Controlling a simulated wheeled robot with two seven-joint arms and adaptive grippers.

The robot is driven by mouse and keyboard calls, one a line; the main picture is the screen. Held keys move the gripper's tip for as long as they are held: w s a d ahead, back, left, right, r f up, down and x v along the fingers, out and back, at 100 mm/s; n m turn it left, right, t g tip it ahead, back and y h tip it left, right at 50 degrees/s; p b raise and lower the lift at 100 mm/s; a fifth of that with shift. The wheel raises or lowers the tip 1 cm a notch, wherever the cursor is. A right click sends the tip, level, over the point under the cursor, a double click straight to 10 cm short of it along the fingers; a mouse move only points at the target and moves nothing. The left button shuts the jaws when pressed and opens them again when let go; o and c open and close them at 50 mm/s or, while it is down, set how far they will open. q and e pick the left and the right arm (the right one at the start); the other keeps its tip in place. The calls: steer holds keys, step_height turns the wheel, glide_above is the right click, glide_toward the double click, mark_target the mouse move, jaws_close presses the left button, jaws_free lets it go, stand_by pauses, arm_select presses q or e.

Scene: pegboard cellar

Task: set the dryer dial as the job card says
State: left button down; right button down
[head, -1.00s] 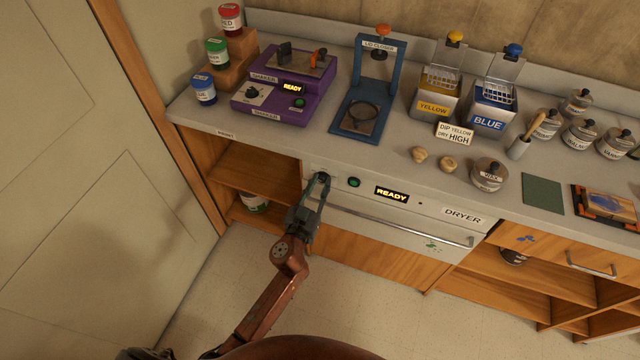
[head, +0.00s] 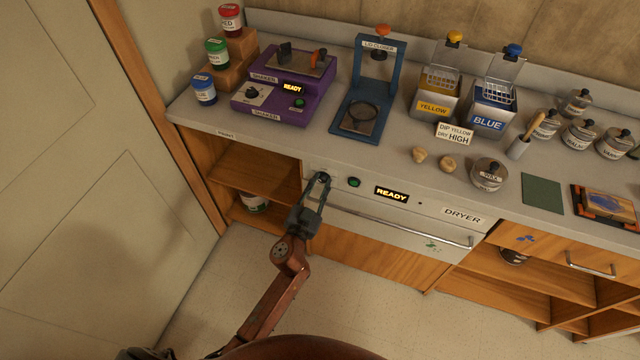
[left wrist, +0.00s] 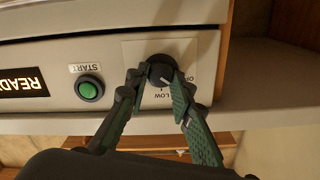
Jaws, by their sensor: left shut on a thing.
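The job card (head: 454,134) stands on the counter and reads "DIP YELLOW DRY HIGH". The dryer (head: 420,234) is a pale panel under the counter edge with a lit "READY" display. Its dark round dial (left wrist: 158,69) is at the panel's left end. My left gripper (left wrist: 161,80) is shut on the dial, a finger on each side. In the left wrist view, upside down, "LOW" and "OFF" show by the dial; no "HIGH" label is visible. A pale mark on the dial appears to lie between LOW and OFF. My right gripper is not in view.
A green START button (left wrist: 89,89) sits beside the dial. The dryer's handle bar (head: 400,228) runs along its front. Open shelves (head: 250,172) lie left of the dryer. The purple shaker (head: 285,90) and blue press (head: 365,95) stand on the counter above.

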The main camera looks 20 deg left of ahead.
arm_select(q)
steer(key=m, duration=0.2)
steer(key=shift+m, duration=0.4)
steer(key=m, duration=0.2)
steer(key=shift+m, duration=0.4)
steer(key=m, duration=0.3)
steer(key=shift+d+f+m, duration=0.1)
steer(key=shift+m, duration=0.2)
steer(key=m, duration=0.3)
steer(key=shift+m+p, duration=0.3)
steer(key=shift+p, duration=0.05)
steer(key=m, duration=0.2)
steer(key=shift+f+m, duration=0.1)
steer(key=shift+m, duration=1.2)
steer(key=shift+m+p, duration=0.45)
steer(key=shift+m, duration=0.45)
steer(key=shift+m+p, duration=0.3)
steer(key=shift+m, duration=0.9)
steer(key=shift+f+m, duration=0.1)
steer(key=shift+m, duration=0.8)
steer(key=shift+m+p, duration=0.3)
steer(key=shift+m, duration=0.1)
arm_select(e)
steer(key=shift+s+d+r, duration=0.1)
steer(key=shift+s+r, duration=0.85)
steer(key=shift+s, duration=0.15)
arm_select(q)
steer(key=shift+f, duration=0.1)
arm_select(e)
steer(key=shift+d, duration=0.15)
